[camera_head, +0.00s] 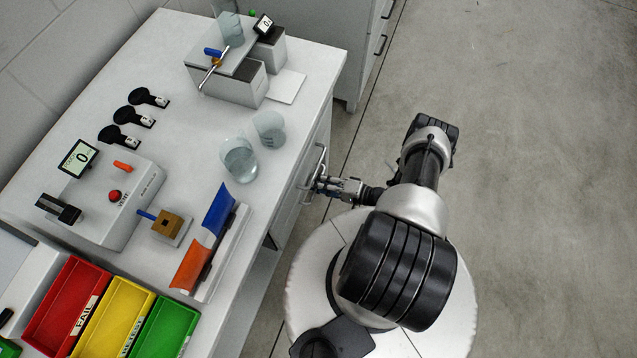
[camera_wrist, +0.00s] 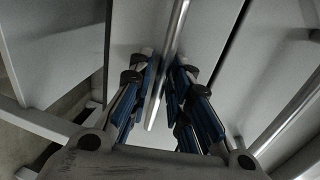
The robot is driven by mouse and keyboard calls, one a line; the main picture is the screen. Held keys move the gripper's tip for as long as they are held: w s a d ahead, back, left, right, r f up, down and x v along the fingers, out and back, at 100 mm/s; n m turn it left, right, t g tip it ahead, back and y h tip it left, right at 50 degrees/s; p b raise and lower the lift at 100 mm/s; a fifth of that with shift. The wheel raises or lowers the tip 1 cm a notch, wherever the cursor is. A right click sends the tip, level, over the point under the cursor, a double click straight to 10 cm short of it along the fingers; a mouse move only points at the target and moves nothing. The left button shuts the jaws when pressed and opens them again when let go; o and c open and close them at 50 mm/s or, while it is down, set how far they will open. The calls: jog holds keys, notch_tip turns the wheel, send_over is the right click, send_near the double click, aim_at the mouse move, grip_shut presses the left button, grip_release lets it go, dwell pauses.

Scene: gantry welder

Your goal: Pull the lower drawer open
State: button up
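The lower drawer's pale grey front (camera_wrist: 135,25) fills the middle of the wrist view. Its metal bar handle (camera_wrist: 180,18) runs between my fingers. My gripper (camera_wrist: 163,82) has its blue finger pads close against both sides of this bar and looks shut on it. In the head view my gripper (camera_head: 318,184) reaches left to the side of the white bench, where a bar handle (camera_head: 321,160) shows. The drawer front appears flush with the cabinet. The head view hides most of the fronts under the bench top.
Another bar handle (camera_wrist: 290,118) lies to the right in the wrist view, past a dark seam. Open concrete floor (camera_head: 540,180) lies to the right.

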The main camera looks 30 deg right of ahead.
jog(key=shift+c, duration=0.5)
grip_shut()
